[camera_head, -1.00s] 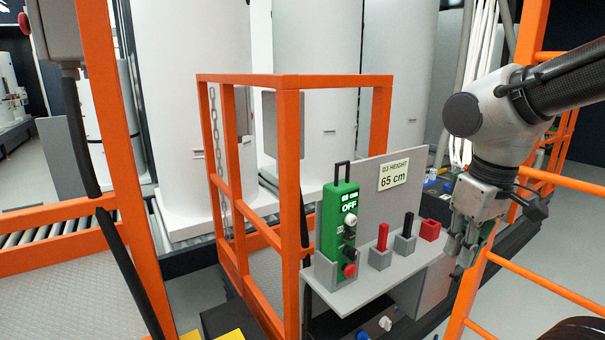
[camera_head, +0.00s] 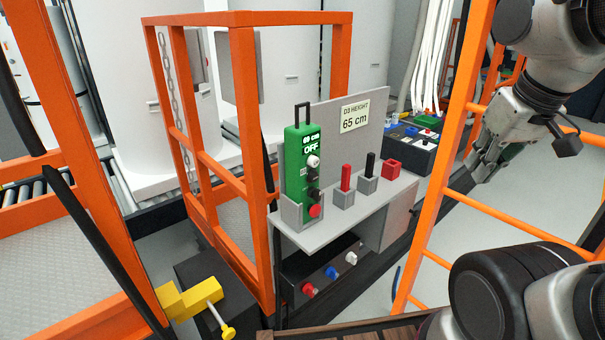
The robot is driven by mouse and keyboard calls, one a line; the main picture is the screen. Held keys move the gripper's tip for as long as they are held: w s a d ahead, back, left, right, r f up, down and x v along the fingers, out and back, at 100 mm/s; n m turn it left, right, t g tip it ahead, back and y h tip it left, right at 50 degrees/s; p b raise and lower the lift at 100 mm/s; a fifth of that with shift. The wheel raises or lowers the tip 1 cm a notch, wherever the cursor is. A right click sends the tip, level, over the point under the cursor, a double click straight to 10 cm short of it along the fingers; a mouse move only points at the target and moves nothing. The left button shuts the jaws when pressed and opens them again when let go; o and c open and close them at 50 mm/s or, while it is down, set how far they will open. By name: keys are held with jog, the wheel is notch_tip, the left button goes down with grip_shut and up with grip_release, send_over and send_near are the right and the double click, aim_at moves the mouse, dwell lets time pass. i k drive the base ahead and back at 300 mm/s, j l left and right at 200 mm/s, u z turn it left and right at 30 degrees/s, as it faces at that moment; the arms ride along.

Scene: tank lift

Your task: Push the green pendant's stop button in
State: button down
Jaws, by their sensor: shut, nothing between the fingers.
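The green pendant (camera_head: 297,165) stands upright in a grey holder (camera_head: 291,212) on a grey shelf (camera_head: 310,238). Its small display (camera_head: 311,144) reads OFF below a height figure that is hard to read. Down its front are a pale knob (camera_head: 313,161), dark controls (camera_head: 312,184) and, lowest, a red button (camera_head: 315,211). I cannot tell whether this button is in or out. My gripper (camera_head: 476,172) is at the right, beyond the shelf's right end and well apart from the pendant. It is shut and empty, with its fingers pointing down-left.
A red handle (camera_head: 346,177), a black handle (camera_head: 370,165) and a red socket (camera_head: 391,169) stand on the shelf. A sign (camera_head: 354,117) reads D3 HEIGHT 65 cm. An orange frame (camera_head: 242,110) rises left of the pendant; an orange post (camera_head: 452,130) stands between shelf and gripper.

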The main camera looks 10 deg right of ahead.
aim_at(315, 210)
jog(key=k+j, duration=0.3)
jog(key=k+j+z, duration=0.1)
jog(key=k+j, duration=0.15)
jog(key=k, duration=0.2)
